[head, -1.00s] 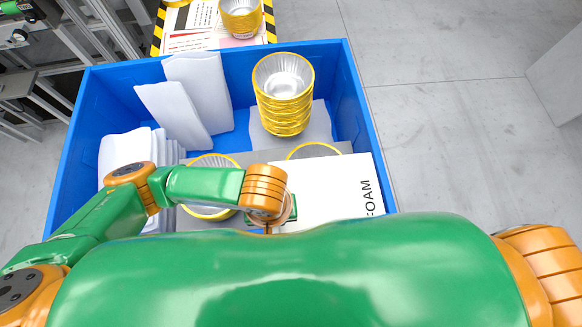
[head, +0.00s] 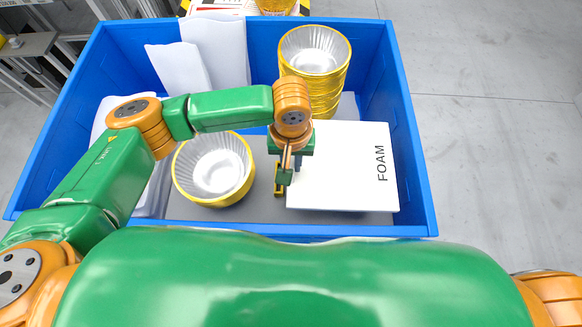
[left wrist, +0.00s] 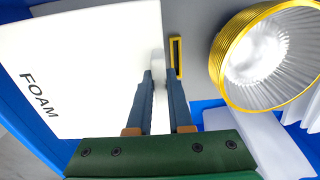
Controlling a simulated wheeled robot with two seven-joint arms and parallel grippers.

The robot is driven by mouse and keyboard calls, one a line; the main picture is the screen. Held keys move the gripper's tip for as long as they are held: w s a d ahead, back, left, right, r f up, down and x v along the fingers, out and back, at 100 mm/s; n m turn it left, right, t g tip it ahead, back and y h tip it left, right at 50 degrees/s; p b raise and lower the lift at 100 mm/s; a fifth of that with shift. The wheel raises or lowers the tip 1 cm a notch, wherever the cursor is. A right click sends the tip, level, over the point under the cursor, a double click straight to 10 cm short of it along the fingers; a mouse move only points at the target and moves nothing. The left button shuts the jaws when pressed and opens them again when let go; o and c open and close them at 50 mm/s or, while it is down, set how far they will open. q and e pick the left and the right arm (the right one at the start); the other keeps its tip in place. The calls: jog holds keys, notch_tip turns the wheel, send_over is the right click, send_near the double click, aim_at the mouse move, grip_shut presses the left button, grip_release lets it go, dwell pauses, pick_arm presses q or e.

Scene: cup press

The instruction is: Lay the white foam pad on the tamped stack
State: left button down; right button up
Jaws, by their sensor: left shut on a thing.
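The white foam pad (head: 340,165), marked FOAM, lies roughly flat in the right part of the blue bin. It fills the left side of the left wrist view (left wrist: 95,55). My left gripper (head: 287,178) is shut on the pad's left edge; its two fingers also show in the left wrist view (left wrist: 162,80). A gold-rimmed foil cup stack (head: 213,170) stands left of the gripper, open at the top. A taller stack (head: 315,62) stands behind the pad. What lies under the pad is hidden, and I cannot tell whether it touches anything below. My right gripper is not in view.
The blue bin (head: 412,150) surrounds everything. Its floor has a grey sheet (head: 240,213) with a yellow-edged slot (left wrist: 175,57) near my fingers. White folded sheets (head: 215,52) lean at the back left. Another gold cup stack (head: 277,6) stands beyond the bin.

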pick_arm(q)
jog(key=c, duration=0.8)
grip_release()
jog(key=shift+c, duration=0.2)
notch_tip(320, 180, up, 12)
jog(key=shift+r, duration=0.15)
